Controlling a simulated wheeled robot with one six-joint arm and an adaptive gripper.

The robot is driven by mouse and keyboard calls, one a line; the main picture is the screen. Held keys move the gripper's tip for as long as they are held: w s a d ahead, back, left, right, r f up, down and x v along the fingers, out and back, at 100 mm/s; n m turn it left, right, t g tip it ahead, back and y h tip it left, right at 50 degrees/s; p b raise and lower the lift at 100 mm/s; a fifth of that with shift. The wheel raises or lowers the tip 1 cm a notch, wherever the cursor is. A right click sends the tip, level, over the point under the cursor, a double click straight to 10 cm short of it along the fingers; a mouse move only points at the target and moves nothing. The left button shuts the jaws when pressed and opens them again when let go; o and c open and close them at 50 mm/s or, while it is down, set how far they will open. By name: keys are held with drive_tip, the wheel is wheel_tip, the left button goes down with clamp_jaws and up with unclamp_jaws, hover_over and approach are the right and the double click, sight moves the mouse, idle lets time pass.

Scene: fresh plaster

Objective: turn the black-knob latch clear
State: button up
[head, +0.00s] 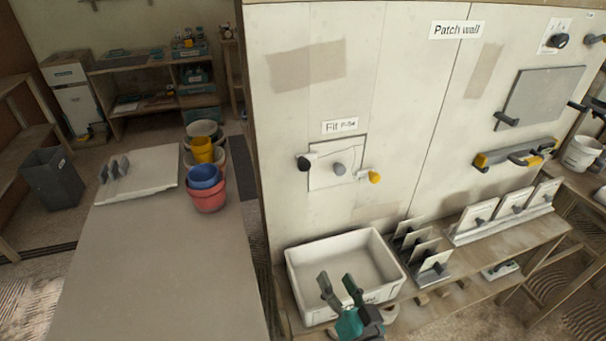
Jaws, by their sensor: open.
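The black-knob latch (304,162) is on the upright patch wall, at the left edge of a square white panel (325,175). Its dark round knob stands out from the wall. The panel has a grey knob (339,169) near its middle. A yellow-knob latch (374,177) is at the panel's lower right edge. My gripper (338,286) is low in the head view, in front of the white basin and well below the latch. Its two fingers are apart with nothing seen between them. It touches neither latch.
The white basin (291,262) stands below the panel. Several plates in a rack (433,268) stand to its right on the wooden shelf (470,262). A grey table (160,270) with stacked buckets (207,196) is at left. The wall around the panel is mostly bare.

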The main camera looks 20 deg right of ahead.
sight(305, 168)
drive_tip(key=w+r+m+t, duration=0.1)
drive_tip(key=w+r+m, duration=0.2)
drive_tip(key=w+r, duration=0.95)
drive_tip(key=w, duration=0.7)
drive_tip(key=w+r, duration=0.1)
drive_tip(key=w, duration=0.2)
drive_tip(key=shift+w+d, duration=0.1)
drive_tip(key=shift+w, duration=0.15)
drive_tip(key=shift+c, duration=0.2)
clamp_jaws()
